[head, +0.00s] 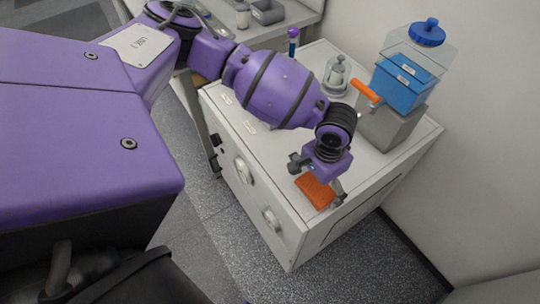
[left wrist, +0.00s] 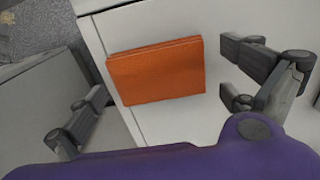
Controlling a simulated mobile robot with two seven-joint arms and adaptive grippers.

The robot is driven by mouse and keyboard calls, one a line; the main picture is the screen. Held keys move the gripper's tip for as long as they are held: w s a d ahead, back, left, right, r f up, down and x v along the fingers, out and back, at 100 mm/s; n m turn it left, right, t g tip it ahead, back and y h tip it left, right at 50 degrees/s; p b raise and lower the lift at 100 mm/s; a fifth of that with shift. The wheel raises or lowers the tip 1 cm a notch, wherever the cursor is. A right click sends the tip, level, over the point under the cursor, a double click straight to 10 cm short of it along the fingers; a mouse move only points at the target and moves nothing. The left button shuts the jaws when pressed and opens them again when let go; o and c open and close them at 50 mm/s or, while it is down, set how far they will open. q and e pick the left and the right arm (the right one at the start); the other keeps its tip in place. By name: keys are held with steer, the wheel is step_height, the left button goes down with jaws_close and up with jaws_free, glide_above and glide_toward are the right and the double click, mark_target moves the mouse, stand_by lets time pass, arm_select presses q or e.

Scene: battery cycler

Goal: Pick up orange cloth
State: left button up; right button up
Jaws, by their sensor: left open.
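The orange cloth (head: 315,191) is a flat folded rectangle lying near the front corner of the white cabinet top. In the left wrist view the cloth (left wrist: 156,71) lies close to the cabinet edge, between the two spread fingers. My left gripper (head: 316,184) is open above the cloth and hides part of it in the head view. The left wrist view shows its fingers (left wrist: 158,98) wide apart with nothing between them but the cloth below. I cannot tell whether they touch the cloth. My right gripper is not in view.
A wall rises at the right. The cabinet's front edge is close to the cloth.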

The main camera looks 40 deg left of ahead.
arm_select(q)
steer(key=c, duration=1.1)
steer(key=shift+w+r, duration=0.1)
steer(key=shift+r, duration=0.05)
